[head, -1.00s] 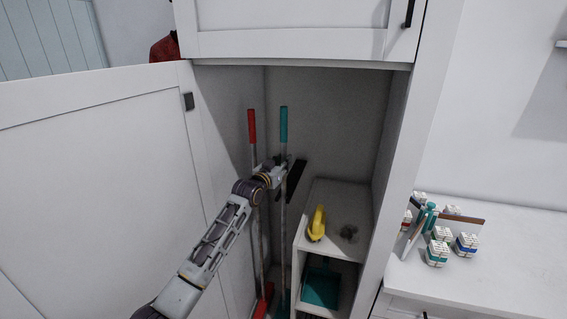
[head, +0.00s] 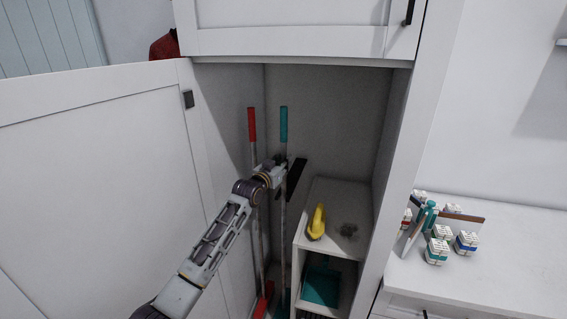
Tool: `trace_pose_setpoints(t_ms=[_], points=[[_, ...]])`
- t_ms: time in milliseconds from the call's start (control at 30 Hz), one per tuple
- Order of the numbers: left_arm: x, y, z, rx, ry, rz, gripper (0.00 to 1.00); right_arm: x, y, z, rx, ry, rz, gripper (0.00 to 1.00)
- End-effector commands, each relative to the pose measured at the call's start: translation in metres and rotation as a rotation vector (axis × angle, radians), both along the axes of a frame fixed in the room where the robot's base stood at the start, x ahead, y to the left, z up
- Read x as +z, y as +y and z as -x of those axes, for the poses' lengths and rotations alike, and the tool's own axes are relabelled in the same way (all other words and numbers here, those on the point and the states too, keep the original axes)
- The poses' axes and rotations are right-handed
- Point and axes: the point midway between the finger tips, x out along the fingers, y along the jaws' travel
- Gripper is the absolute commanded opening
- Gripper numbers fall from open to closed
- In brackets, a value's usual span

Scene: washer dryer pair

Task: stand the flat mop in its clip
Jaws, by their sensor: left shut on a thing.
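The flat mop, a pole with a teal grip (head: 284,124), stands nearly upright inside the tall open cabinet. Its lower end, near the cabinet floor, is only partly visible. My left gripper (head: 284,171) reaches in from the left and is shut on the mop's pole below the teal grip. A dark bar (head: 297,178) shows just right of the pole at the gripper; I cannot tell whether it is part of the clip. No clip is clearly visible. My right gripper is not in view.
A red-handled tool (head: 252,125) stands just left of the mop. A shelf unit (head: 341,190) to the right bears a yellow object (head: 316,222) and holds a teal dustpan (head: 321,284). The open door (head: 95,180) is at left. Small boxes (head: 437,251) sit on the counter at right.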

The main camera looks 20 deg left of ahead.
Motion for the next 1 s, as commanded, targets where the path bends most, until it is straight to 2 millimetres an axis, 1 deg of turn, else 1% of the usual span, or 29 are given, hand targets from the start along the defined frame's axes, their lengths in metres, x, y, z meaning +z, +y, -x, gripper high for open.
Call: trace_pose_setpoints(t_ms=[33, 1000], points=[[0.003, 0.000, 0.000, 0.000, -0.007, 0.002, 0.00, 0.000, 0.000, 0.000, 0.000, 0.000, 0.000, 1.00], [-0.007, 0.000, 0.000, 0.000, -0.008, 0.001, 0.00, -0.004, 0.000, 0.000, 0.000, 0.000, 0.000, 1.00]])
